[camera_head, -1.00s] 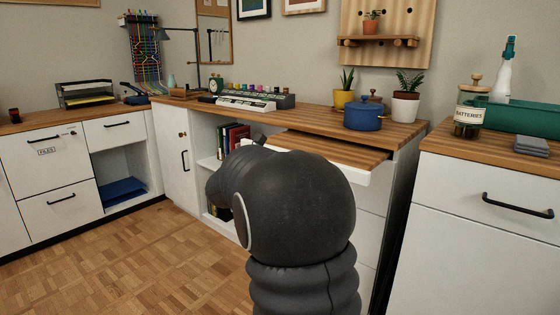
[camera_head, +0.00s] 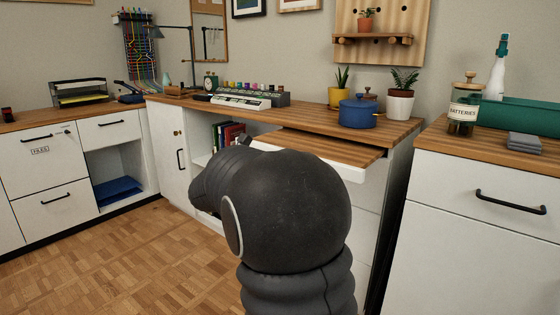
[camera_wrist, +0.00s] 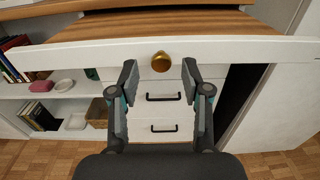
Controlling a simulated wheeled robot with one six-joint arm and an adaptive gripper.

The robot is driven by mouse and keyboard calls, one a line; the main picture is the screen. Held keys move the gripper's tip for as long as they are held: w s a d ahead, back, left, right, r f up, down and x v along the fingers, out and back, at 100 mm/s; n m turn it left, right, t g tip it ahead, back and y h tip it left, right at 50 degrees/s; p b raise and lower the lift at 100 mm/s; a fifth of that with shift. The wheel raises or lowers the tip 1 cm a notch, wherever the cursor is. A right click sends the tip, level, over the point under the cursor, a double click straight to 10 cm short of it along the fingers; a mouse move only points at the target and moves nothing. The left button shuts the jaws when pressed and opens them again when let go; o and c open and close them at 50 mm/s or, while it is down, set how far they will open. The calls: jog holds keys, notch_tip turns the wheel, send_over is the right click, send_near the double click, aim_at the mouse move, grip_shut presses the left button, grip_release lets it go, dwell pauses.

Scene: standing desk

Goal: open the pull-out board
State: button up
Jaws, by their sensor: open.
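The pull-out board (camera_head: 330,145) stands partly out from under the wooden desk top, with its wood surface and white front edge showing. In the wrist view, a round brass knob (camera_wrist: 160,62) sits on the white front of the board (camera_wrist: 230,50). My gripper (camera_wrist: 159,75) is open, with one finger on each side of the knob in the picture and gaps on both sides. Neither finger visibly touches the knob; I cannot tell the exact depth. In the head view my dark arm hides the gripper, the knob and the board's left part.
White drawers with black handles (camera_wrist: 162,128) lie below the board. Open shelves (camera_wrist: 66,90) with books and small items are at left. A blue pot (camera_head: 358,113) and plants stand on the desk top. A separate white cabinet (camera_head: 480,225) stands at right. Floor at left is clear.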

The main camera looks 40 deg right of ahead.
jog(key=v, duration=0.9)
jog(key=shift+a, duration=0.1)
notch_tip(320, 180, down, 9)
jog(key=s+m+g+y, duration=0.2)
jog(key=s+m+y, duration=0.1)
jog(key=m+y, duration=0.15)
jog(key=s+a+f+m+g+y+p, duration=0.1)
jog(key=s+a+f+m+y, duration=0.45)
jog(key=s+a+m, duration=0.35)
jog(key=s+a+r+m+t+y+p, duration=0.2)
jog(key=s+a+r+m+y, duration=0.1)
jog(key=s+a, duration=0.2)
jog(key=s+a+r+m+t+y+p, duration=0.2)
jog(key=s+a, duration=0.4)
jog(key=s, duration=0.3)
jog(key=shift+r+m+y+p, duration=0.65)
jog(key=shift+r+m+y, duration=0.15)
jog(key=shift+m+y, duration=0.45)
